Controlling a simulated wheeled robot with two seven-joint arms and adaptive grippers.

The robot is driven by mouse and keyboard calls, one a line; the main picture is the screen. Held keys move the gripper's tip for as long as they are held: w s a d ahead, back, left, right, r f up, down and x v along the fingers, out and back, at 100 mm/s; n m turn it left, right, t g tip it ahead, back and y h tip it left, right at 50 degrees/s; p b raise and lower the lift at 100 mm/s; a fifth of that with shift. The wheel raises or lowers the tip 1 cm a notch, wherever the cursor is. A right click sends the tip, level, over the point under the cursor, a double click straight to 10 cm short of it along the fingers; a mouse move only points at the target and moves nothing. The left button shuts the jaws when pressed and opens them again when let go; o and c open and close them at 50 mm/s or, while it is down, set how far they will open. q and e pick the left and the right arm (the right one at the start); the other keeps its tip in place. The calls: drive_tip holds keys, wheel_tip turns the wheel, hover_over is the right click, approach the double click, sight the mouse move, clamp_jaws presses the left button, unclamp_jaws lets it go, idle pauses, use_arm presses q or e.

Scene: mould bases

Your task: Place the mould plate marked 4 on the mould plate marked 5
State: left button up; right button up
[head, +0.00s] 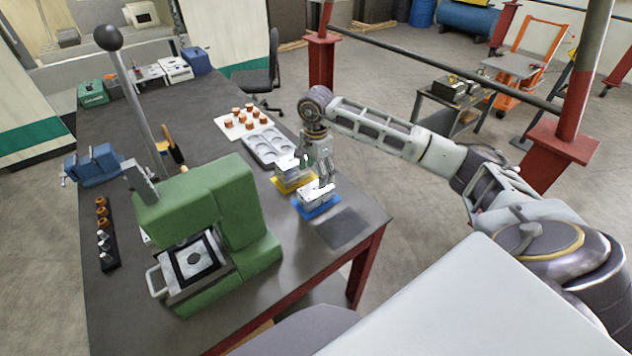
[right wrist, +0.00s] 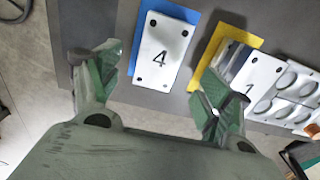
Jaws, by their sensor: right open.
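The white mould plate marked 4 (right wrist: 165,52) lies flat on a blue mat (right wrist: 205,22). In the head view the plate (head: 317,196) is near the table's right edge, on the blue mat (head: 322,212). My right gripper (head: 316,172) is open above the mats. In the right wrist view its two fingers (right wrist: 158,85) are spread on either side of the plate's near end, with nothing between them. A white plate marked 1 (right wrist: 257,80) is at the yellow mat, partly behind the right finger. I cannot make out a mark 5 anywhere. My left gripper is not in view.
The yellow mat (head: 286,186) is just beyond the blue one. An empty dark square (head: 342,228) lies nearer. A white tray with round hollows (head: 270,145) and a tray of copper-coloured pieces (head: 232,130) stand farther back. A green press (head: 215,205) with a long lever is at left.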

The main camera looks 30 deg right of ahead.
sight(316, 188)
drive_tip(key=shift+r+b, duration=0.5)
drive_tip(key=shift+r, duration=2.4)
